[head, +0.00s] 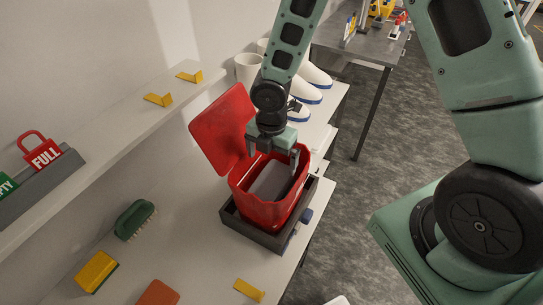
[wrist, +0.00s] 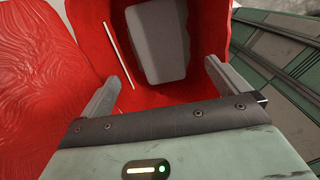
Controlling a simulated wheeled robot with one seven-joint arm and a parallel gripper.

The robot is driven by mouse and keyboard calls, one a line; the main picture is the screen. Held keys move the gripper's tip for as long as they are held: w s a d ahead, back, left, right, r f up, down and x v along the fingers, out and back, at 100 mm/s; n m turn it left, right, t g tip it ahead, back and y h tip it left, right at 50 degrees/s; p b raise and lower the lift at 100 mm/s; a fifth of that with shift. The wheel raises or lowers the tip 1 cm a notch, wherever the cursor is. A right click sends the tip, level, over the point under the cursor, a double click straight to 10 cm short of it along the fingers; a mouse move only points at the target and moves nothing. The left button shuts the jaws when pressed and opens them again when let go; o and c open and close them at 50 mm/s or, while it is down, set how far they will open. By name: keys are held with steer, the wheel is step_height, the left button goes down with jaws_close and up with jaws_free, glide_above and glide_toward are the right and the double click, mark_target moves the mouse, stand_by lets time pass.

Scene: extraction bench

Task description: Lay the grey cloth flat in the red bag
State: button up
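The red bag (head: 264,211) stands in a dark grey tray on the bench, its lid flap (head: 221,127) open to the left. The grey cloth (head: 271,182) lies inside the bag as a flat rectangle; in the wrist view the cloth (wrist: 155,42) shows deep in the bag. I cannot tell whether all of it rests on the bag's floor. My gripper (head: 273,155) is over the bag's mouth. In the wrist view my gripper (wrist: 160,88) has its fingers wide apart with nothing between them, and the cloth lies beyond them.
The dark tray (head: 250,232) surrounds the bag's base. A green brush (head: 134,219), a yellow sponge (head: 96,271) and an orange block (head: 158,293) lie to the left on the bench. White shoes (head: 312,77) stand behind. A shelf (head: 110,125) runs along the wall.

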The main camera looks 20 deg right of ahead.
steer(key=shift+r, duration=0.1)
step_height(320, 180, up, 17)
steer(key=s+a+f+m+b, duration=0.3)
steer(key=s+f+m+b, duration=0.3)
steer(key=s, duration=0.4)
steer(key=s+a+f+m+b, duration=0.3)
steer(key=s+f+m+b, duration=0.4)
steer(key=s+m+b, duration=0.2)
steer(key=s+m, duration=0.1)
steer(key=m, duration=0.1)
steer(key=shift+a+m+y+b, duration=0.15)
steer(key=shift+m+y+b, duration=0.15)
